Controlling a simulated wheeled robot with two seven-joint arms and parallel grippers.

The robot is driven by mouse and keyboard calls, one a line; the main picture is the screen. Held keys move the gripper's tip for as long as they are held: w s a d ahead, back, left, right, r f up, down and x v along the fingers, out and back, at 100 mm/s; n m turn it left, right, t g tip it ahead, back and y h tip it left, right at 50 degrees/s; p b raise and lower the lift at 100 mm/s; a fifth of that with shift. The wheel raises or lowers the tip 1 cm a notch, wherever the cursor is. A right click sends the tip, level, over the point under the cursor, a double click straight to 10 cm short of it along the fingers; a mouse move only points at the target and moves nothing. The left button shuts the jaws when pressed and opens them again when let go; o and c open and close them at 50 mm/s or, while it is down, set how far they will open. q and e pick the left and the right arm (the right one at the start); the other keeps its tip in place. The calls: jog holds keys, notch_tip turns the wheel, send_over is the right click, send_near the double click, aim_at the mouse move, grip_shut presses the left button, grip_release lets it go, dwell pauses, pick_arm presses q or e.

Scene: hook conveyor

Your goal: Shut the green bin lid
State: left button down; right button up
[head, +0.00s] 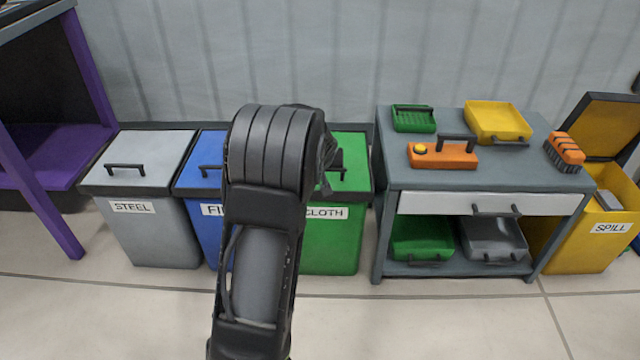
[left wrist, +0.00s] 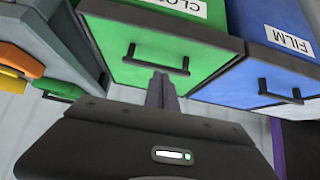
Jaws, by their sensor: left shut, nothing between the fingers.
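The green bin (head: 335,240), labelled CLOTH, stands in the row of bins, partly hidden behind my left arm in the head view. Its green lid (head: 357,150) looks flat on the bin, level with the neighbouring lids; a dark handle shows beside my arm. In the left wrist view the picture is turned over, and the green lid (left wrist: 115,35) with its dark handle fills the upper middle. My left gripper (left wrist: 161,84) is shut and empty, its fingertips close to the handle; I cannot tell whether they touch the lid. My right gripper is in neither view.
The grey STEEL bin (head: 150,225) and blue FILM bin (head: 208,235) stand to the left, lids down. A grey workbench (head: 440,188) with trays stands close on the right. Beyond it, the yellow SPILL bin (head: 590,240) has its lid raised. The floor in front is clear.

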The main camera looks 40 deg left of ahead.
pick_arm(q)
jog(key=s+d+f+p, duration=0.1)
jog(key=s+d+f, duration=0.1)
jog(key=s+d, duration=0.2)
jog(key=shift+s+f+p, duration=0.15)
jog(key=shift+s+p, duration=0.2)
jog(key=shift+s, duration=0.3)
jog(key=shift+d, duration=0.1)
